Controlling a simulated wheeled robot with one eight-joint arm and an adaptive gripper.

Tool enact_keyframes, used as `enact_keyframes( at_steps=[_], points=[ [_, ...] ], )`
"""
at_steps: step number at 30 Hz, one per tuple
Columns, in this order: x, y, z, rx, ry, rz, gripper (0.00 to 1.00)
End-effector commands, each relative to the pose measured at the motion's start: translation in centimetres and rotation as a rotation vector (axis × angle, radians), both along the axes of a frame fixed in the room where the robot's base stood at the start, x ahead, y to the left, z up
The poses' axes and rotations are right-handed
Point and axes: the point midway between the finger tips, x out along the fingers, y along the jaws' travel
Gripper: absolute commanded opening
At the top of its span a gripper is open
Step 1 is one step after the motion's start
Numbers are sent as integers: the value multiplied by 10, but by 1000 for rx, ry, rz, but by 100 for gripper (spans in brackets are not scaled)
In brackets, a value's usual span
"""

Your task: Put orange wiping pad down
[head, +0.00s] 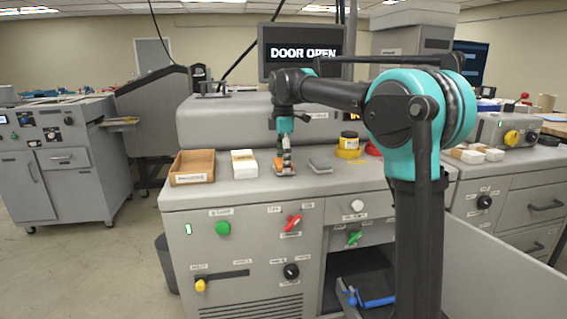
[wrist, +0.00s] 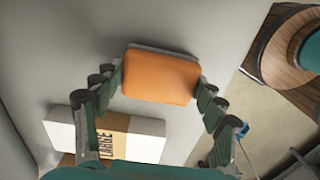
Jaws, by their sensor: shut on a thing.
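The orange wiping pad (wrist: 160,76) has a grey backing edge and sits between the two fingers of my gripper (wrist: 159,86) in the wrist view. The fingers touch its left and right sides, and the gripper is shut on it. In the head view my gripper (head: 285,166) points down at the grey machine top (head: 225,193), right of a white box (head: 244,163). A little of the orange pad (head: 278,162) shows there, partly hidden by the fingers. The pad is low over the top; I cannot tell whether it touches.
The white box with a "LARGE" label (wrist: 140,145) lies close to my gripper. A wooden tray (head: 192,167) is left of it. A grey block (head: 320,164) and a yellow jar (head: 349,141) stand to the right. A screen (head: 301,52) reads "DOOR OPEN".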

Motion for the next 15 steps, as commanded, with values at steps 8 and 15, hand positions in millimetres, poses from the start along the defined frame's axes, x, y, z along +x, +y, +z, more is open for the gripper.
enact_keyframes(
  at_steps=[8,15],
  points=[
    [0,0,-4,0,0,0,39],
    [0,0,-6,0,0,0,86]
  ],
)
